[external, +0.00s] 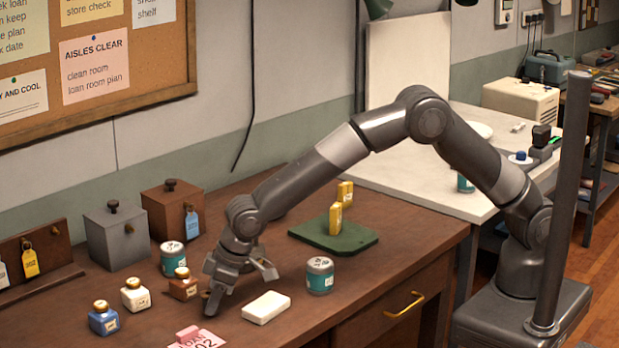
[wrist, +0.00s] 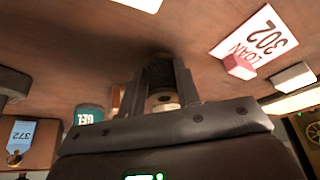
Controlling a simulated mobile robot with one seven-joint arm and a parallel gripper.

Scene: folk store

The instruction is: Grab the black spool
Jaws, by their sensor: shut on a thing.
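In the wrist view, the black spool (wrist: 160,76) is a dark cylinder with a pale tan end, between the two fingers of my gripper (wrist: 161,92). The gripper is shut on it, close over the brown tabletop. In the external view my gripper (external: 238,280) points down at the desk, between the brown bottle and the white block. The spool cannot be made out there; the gripper hides it.
A brown bottle (external: 183,284) stands left of my gripper, a white block (external: 266,307) in front, and a teal-labelled jar (external: 320,275) to the right. A green board (external: 333,239) with yellow blocks lies behind. Boxes (external: 116,235) stand at back left.

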